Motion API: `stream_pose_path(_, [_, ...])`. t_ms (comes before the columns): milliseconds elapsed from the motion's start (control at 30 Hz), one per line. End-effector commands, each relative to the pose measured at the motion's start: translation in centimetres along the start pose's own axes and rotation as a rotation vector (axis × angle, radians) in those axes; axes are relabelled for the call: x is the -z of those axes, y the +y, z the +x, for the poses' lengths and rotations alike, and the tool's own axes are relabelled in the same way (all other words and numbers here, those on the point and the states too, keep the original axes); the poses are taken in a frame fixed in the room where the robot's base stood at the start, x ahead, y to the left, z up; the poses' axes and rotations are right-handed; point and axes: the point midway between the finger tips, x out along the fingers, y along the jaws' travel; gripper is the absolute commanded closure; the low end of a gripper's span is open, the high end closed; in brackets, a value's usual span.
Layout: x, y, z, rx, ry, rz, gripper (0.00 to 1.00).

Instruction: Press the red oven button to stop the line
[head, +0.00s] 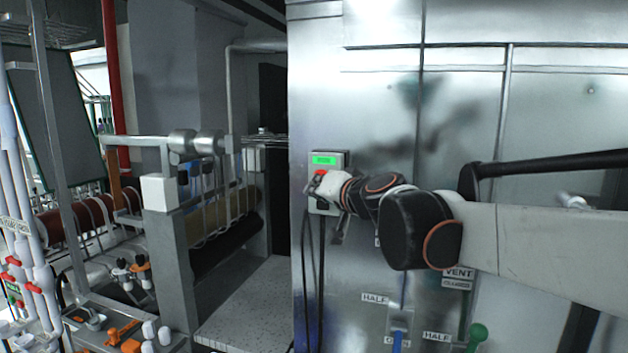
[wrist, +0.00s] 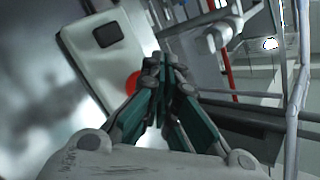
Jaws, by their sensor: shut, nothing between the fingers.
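The red button (head: 320,173) shows below the display, partly covered by my arm's end. In the wrist view the box (wrist: 98,52) is pale with a dark display, and the red button (wrist: 133,83) sits just left of my fingertips. My gripper (wrist: 160,64) is shut and empty, its tips close beside the button. I cannot tell whether they touch it. In the head view my wrist hides most of the gripper.
The metal oven wall (head: 380,90) fills the right side. A blue-handled valve (head: 397,338) and a green knob (head: 478,333) are low on it. Dark cables hang below the box. Rollers and a metal frame (head: 172,270) stand to the left.

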Motion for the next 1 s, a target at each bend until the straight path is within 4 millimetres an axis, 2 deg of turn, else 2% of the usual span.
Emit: stream_pose_path(1000, [0.47, 0.48, 0.65, 0.0, 0.0, -0.001, 1.0])
